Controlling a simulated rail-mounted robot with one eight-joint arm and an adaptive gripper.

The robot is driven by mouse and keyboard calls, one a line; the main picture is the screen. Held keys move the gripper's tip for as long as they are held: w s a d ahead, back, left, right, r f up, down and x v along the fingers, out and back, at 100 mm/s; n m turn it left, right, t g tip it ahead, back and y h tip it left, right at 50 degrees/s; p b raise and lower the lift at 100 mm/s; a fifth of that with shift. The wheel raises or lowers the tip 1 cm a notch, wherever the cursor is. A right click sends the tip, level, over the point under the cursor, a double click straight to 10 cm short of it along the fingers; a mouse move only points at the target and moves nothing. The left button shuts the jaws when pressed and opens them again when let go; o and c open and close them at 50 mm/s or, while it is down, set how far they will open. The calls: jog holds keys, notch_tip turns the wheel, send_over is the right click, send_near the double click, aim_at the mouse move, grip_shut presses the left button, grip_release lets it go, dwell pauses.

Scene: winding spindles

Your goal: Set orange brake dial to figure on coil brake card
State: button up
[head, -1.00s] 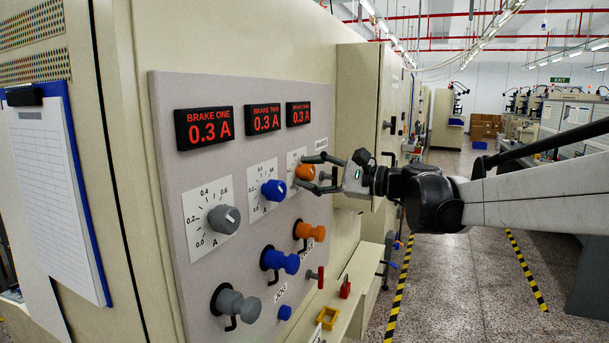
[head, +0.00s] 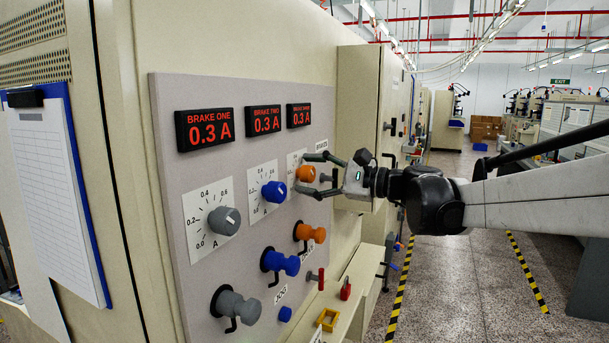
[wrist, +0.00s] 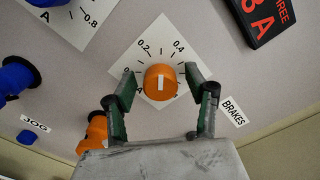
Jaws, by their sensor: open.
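The orange brake dial (head: 306,173) is on the upright grey panel, at the far end of the dial row. The wrist view shows the dial (wrist: 160,82) with its white mark between 0.2 and 0.4 on the scale plate (wrist: 152,38). My gripper (head: 315,175) is open, one finger above and one below the dial. In the wrist view my gripper (wrist: 159,74) has a finger on each side with gaps to the dial. The brake three display (head: 299,116) reads 0.3 A. I cannot identify a coil brake card with a readable figure.
A blue dial (head: 273,191) and a grey dial (head: 224,220) sit beside it. Orange (head: 309,232), blue (head: 280,262) and grey (head: 236,304) knobs project below. A cream cabinet (head: 357,120) stands behind my gripper. A clipboard (head: 50,180) hangs at left.

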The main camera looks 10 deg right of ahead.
jog(key=v, duration=1.2)
jog(key=s+a+f+n+g+h+b, duration=0.1)
jog(key=s+a+f+n+g+h, duration=0.2)
jog(key=s+f, duration=0.45)
jog(key=s+a+f+n+h+b, duration=0.1)
jog(key=s+a+f+n+h, duration=0.1)
jog(key=s+a+f+h, duration=0.5)
jog(key=s+d+f+n+h+b, duration=0.1)
jog(key=s+d+f+n+h, duration=0.1)
jog(key=s+d+f+n, duration=0.2)
jog(key=s+d+f+n+h, duration=0.3)
jog(key=s+f, duration=0.4)
jog(key=f, duration=0.3)
jog(key=shift+d+f+n+b, duration=0.25)
jog(key=shift+d+n+b, duration=0.25)
jog(key=shift+d, duration=0.55)
jog(key=shift+t, duration=0.3)
